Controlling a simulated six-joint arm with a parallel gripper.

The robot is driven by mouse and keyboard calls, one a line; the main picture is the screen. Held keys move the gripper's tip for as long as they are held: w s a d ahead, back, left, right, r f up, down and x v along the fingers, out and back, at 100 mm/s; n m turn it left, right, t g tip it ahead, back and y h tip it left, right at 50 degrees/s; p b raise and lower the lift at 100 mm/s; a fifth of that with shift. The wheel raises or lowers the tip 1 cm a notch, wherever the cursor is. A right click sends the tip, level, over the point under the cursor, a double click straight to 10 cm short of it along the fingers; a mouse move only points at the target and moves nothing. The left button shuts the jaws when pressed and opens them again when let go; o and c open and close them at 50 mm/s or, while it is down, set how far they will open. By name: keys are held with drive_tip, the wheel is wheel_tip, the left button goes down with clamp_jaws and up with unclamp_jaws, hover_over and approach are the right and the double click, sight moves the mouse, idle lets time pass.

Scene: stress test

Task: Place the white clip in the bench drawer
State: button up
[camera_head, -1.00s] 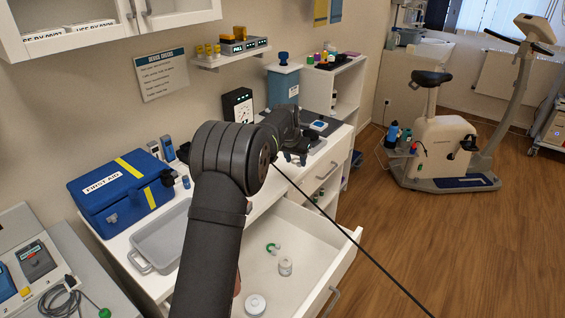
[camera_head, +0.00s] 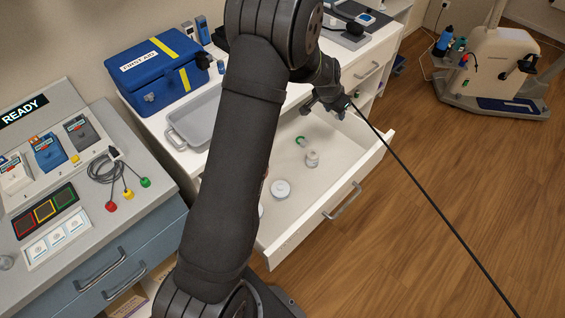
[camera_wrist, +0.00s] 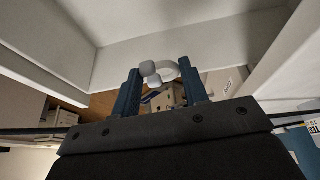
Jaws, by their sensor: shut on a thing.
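My gripper (camera_head: 330,104) hangs over the far end of the open bench drawer (camera_head: 343,148). In the wrist view its blue fingers (camera_wrist: 160,80) are shut on the white clip (camera_wrist: 161,71), a small curved piece with rounded ends showing at the fingertips. In the head view I cannot make out the clip at the gripper. The drawer is pulled out and has a white inside. It holds a piece with a green end (camera_head: 300,141), a small clear jar (camera_head: 312,159) and a round white tub (camera_head: 281,189).
A grey tray (camera_head: 185,136) and a blue first aid box (camera_head: 158,76) stand on the bench left of my arm. The drawer's middle and right have bare floor.

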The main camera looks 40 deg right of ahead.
drive_tip(key=s+a+f, duration=0.1)
drive_tip(key=a+f, duration=0.2)
drive_tip(key=a, duration=0.1)
hover_over(326, 149)
drive_tip(key=a, duration=0.2)
drive_tip(key=f, duration=0.5)
drive_tip(key=shift+d+f, duration=0.2)
drive_tip(key=shift+d, duration=0.05)
drive_tip(key=shift+f, duration=2.35)
drive_tip(key=shift+f, duration=0.15)
drive_tip(key=o, duration=0.9)
drive_tip(key=v, duration=1.2)
drive_tip(key=shift+d, duration=0.1)
